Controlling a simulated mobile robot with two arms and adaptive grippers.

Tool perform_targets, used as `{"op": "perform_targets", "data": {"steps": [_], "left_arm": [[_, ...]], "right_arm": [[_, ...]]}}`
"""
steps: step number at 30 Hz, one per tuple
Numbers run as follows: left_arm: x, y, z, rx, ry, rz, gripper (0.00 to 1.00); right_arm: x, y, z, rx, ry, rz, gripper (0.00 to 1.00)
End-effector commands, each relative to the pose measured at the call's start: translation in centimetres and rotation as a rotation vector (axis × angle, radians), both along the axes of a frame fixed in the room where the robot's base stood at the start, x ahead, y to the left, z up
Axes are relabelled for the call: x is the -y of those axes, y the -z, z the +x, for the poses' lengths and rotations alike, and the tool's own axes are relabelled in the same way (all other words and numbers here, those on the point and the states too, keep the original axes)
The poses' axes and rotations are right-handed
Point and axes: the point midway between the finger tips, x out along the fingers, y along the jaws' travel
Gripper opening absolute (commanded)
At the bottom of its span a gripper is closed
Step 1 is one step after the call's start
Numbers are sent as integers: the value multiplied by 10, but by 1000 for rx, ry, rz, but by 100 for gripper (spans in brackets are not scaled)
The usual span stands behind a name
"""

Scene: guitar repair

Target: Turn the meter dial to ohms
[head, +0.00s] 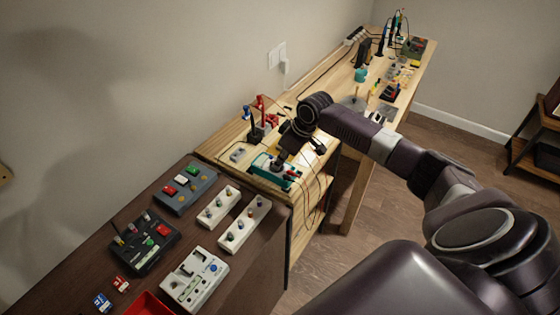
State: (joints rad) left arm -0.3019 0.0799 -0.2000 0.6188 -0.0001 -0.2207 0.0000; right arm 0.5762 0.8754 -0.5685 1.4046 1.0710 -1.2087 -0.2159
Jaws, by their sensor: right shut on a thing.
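The meter (262,163), with a teal case and a pale face, lies on the light wooden bench beside the dark bench. My right arm reaches in from the right, and my right gripper (282,157) points down onto the top of the meter. It is small in view and its fingers are shut on the meter's dial, which the gripper hides. The dial's pointer and markings cannot be read. Red and dark plugs show at the meter's right end, with dark leads nearby. My left gripper is out of view.
A red-armed holder (262,110) stands just behind the meter. A small grey box (239,154) is on its left. The dark bench (90,262) in front carries several pedals and white knob strips.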

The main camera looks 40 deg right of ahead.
Motion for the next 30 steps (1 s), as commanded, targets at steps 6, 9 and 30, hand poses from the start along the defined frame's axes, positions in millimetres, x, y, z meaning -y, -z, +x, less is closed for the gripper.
{"op": "perform_targets", "data": {"steps": [6,9,30], "left_arm": [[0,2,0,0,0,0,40],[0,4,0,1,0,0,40],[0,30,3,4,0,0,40]], "right_arm": [[1,0,2,0,-101,3,0],[2,0,3,2,-173,3,0],[5,0,6,3,-568,3,0]]}}
